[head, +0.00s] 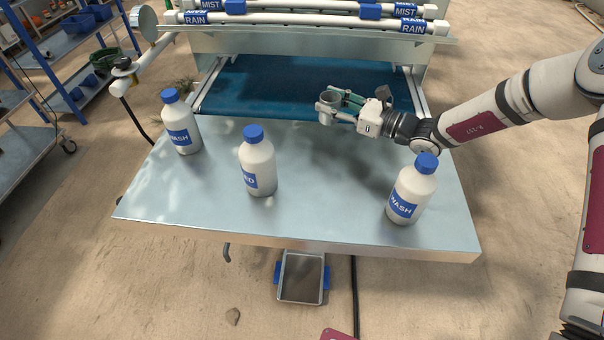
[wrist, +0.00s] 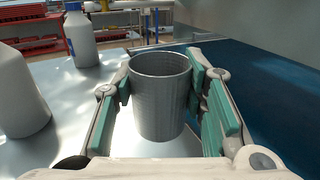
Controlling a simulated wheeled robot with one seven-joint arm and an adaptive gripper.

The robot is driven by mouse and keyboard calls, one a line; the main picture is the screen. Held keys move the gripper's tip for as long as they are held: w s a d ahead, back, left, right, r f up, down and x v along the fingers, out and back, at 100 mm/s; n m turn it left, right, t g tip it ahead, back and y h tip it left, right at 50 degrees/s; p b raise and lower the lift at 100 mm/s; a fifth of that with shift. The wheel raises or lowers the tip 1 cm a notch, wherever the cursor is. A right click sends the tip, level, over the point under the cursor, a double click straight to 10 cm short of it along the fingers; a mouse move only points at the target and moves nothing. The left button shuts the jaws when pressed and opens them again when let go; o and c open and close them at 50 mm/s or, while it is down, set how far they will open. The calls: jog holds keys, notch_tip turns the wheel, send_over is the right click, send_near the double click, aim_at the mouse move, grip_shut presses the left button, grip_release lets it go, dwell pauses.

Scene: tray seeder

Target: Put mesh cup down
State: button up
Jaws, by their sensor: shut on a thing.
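The mesh cup (wrist: 160,98) is a grey metal cup with an open top, upright between the green pads of my gripper (wrist: 165,95). My gripper is shut on its sides. In the head view the cup (head: 327,108) and my gripper (head: 338,108) are at the back of the metal table (head: 320,215), near the edge of the blue belt (head: 300,87). I cannot tell whether the cup's base touches the table. The inside bottom of the cup is hidden.
White bottles with blue caps stand at the left (head: 181,122), middle (head: 257,160) and right (head: 411,190) of the table. Pipes marked MIST and RAIN (head: 310,20) run above the belt. The table's front middle, between the middle and right bottles, is clear.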

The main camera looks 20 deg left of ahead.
jog(key=s+a+f+g+b, duration=0.1)
jog(key=a, duration=0.3)
jog(key=shift+n, duration=0.4)
jog(key=d, duration=0.5)
jog(key=d+f, duration=0.1)
jog(key=d, duration=0.9)
jog(key=shift+w+d+f, duration=0.1)
jog(key=shift+f, duration=0.1)
jog(key=shift+d+f, duration=0.1)
jog(key=shift+d, duration=0.05)
jog(key=shift+f, duration=1.65)
jog(key=shift+f, duration=0.2)
jog(key=o, duration=1.2)
jog(key=shift+c, duration=0.2)
jog(key=shift+r, duration=0.15)
